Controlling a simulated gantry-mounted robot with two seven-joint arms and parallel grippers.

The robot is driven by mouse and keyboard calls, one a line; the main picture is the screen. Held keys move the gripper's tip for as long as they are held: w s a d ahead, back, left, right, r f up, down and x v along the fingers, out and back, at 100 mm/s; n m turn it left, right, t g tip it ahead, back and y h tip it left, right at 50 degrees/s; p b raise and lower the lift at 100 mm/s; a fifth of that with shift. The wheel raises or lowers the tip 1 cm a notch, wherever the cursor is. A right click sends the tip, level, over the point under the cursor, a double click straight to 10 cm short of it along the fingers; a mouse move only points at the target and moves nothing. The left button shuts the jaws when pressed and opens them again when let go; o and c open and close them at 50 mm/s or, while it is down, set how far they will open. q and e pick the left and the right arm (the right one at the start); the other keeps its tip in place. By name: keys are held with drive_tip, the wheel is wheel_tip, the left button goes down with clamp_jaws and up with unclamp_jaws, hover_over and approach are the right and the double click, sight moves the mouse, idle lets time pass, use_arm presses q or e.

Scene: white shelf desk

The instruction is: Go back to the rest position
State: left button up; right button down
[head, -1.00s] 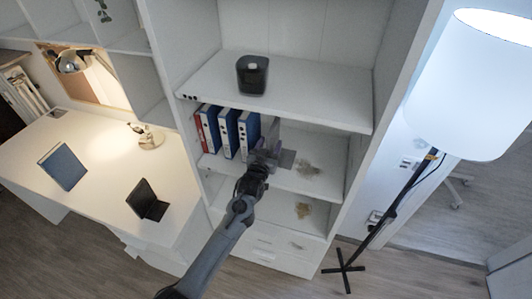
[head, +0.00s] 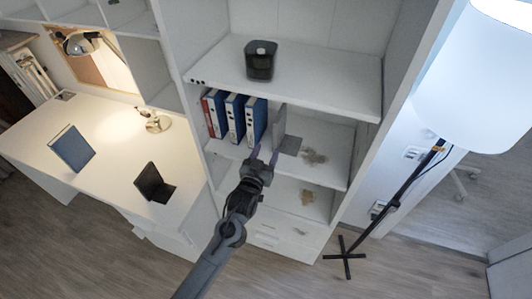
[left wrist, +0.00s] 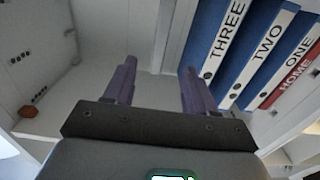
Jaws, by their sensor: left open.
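My left gripper (head: 264,156) is in front of the middle shelf compartment in the head view, at the end of the arm that rises from the bottom. Its two purple fingers (left wrist: 158,85) show in the left wrist view, spread apart with nothing between them. Blue binders (head: 235,118) labelled ONE, TWO and THREE stand upright beside a red one (head: 215,112) on the shelf. They also show in the left wrist view (left wrist: 245,48), right of the fingers and apart from them. A grey bookend (head: 280,130) stands right of the binders. My right gripper is not in view.
A black speaker-like box (head: 260,60) stands on the upper shelf (head: 320,85). A floor lamp (head: 395,200) stands right of the shelf.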

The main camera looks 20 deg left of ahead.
use_arm(q)
drive_tip(key=s+f+g, duration=0.2)
drive_tip(key=s+f, duration=0.4)
drive_tip(key=f, duration=0.3)
drive_tip(key=s+f+m+g+h, duration=0.1)
drive_tip(key=s+f+g, duration=0.2)
drive_tip(key=s, duration=0.7)
drive_tip(key=s+f+g, duration=0.2)
drive_tip(key=s+f, duration=0.1)
drive_tip(key=s, duration=0.6)
drive_tip(key=s+r+m+g+p, duration=0.1)
drive_tip(key=s+r+g, duration=0.25)
drive_tip(key=s, duration=0.35)
drive_tip(key=s+r+m+g, duration=0.1)
drive_tip(key=s+r+g, duration=0.1)
drive_tip(key=s+g, duration=0.35)
wheel_tip(320, 180, up, 22)
drive_tip(key=t+p, duration=0.1)
drive_tip(key=p, duration=2.1)
drive_tip(key=shift+s+r+t+p, duration=0.25)
drive_tip(key=shift+s+t+p, duration=0.05)
drive_tip(key=shift+s+p, duration=0.15)
drive_tip(key=shift+a+f, duration=0.1)
